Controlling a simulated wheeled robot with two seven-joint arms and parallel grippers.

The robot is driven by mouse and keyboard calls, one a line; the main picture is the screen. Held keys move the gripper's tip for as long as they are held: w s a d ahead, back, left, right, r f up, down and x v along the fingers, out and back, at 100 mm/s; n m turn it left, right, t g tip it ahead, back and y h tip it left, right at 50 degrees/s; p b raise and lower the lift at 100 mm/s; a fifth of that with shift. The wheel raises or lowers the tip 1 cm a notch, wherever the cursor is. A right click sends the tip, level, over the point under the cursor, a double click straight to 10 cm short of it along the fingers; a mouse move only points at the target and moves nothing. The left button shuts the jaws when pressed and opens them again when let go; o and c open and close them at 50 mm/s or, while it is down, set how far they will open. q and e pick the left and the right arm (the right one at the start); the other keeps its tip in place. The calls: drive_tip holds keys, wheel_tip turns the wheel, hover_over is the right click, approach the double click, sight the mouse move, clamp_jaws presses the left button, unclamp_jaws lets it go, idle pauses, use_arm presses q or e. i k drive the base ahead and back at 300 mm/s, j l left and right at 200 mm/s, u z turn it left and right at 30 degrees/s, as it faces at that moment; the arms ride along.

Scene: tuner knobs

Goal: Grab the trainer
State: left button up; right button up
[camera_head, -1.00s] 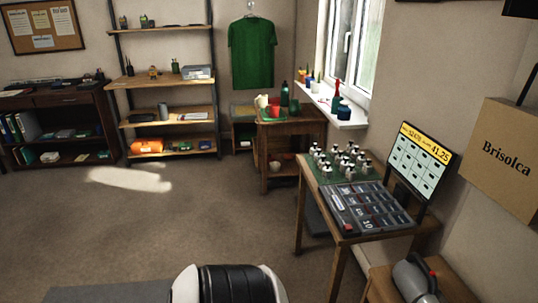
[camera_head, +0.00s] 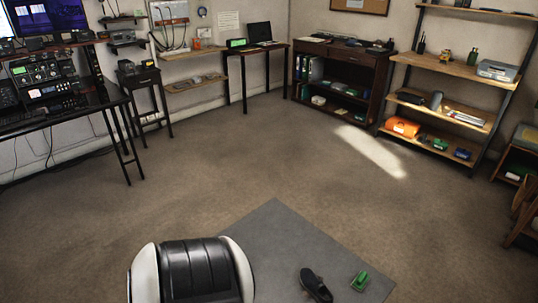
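A dark shoe (camera_head: 316,285), which looks like the trainer, lies on a grey mat (camera_head: 265,240) on the floor near the bottom edge of the view. Its sole looks pale along the edge. A small green object (camera_head: 360,281), perhaps a brush, lies on the mat to the right of the shoe, apart from it. Neither of my grippers is in view.
Open carpet lies beyond the mat. A black desk (camera_head: 60,115) with radio gear stands at the left. A dark bookcase (camera_head: 345,75) and a wooden shelf rack (camera_head: 450,68) stand at the back right. A small table (camera_head: 258,48) holds a laptop.

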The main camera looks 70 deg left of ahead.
sight(308, 279)
drive_tip(key=u, duration=1.65)
drive_tip(key=i+l+u, duration=0.1)
drive_tip(key=u, duration=0.4)
drive_tip(key=i+l+u, duration=0.1)
drive_tip(key=u, duration=0.4)
drive_tip(key=l+u, duration=0.2)
drive_tip(key=u, duration=0.3)
drive_tip(key=l+u, duration=0.2)
drive_tip(key=l, duration=0.3)
drive_tip(key=l+u, duration=0.2)
drive_tip(key=l, duration=0.25)
drive_tip(key=l+u, duration=0.2)
drive_tip(key=l, duration=0.3)
drive_tip(key=k+l+u, duration=0.15)
drive_tip(key=l, duration=0.35)
drive_tip(key=l+u, duration=0.2)
drive_tip(key=l, duration=0.25)
drive_tip(key=k+l+u, duration=0.2)
drive_tip(key=l, duration=0.25)
